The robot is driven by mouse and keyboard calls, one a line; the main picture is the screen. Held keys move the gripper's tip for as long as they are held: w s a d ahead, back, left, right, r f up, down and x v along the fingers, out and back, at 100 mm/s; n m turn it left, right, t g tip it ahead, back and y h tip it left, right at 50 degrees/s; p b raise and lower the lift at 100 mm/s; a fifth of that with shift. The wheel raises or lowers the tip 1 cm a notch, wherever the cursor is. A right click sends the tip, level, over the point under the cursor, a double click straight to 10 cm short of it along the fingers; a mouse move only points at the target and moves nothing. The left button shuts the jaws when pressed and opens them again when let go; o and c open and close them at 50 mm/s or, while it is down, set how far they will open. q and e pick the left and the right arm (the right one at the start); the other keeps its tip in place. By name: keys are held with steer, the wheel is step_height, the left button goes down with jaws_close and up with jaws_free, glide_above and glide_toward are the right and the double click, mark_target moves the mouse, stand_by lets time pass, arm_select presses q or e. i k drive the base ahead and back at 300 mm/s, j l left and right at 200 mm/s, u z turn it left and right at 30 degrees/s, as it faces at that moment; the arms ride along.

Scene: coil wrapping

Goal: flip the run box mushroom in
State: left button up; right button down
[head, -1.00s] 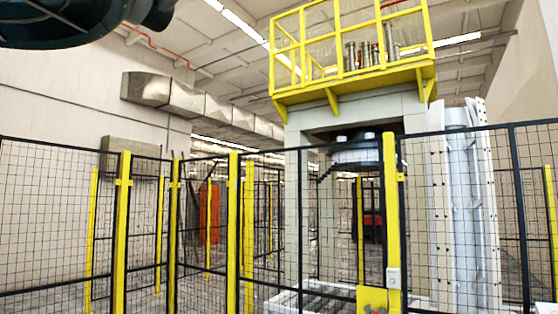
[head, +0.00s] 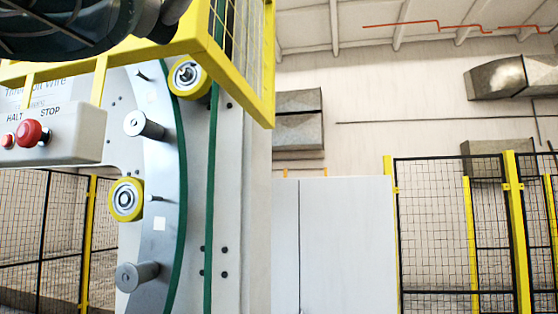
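A control box (head: 60,148) shows at the left in the head view. It carries a large red mushroom button (head: 32,133) and a smaller red button (head: 7,141) to its left. The words HALT and STOP are printed above them. No hand touches the large button. A dark part of my own arm crosses the top left corner, above the box. Neither of my grippers' fingers can be made out.
A yellow guard frame (head: 262,60) juts out above the box. Behind it stands a ring machine with a curved grey plate (head: 165,190), yellow rollers (head: 126,199) and a green band. A white cabinet (head: 345,245) and mesh fencing (head: 440,230) stand to the right.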

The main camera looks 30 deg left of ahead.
mark_target(23, 131)
steer(key=u, duration=2.25)
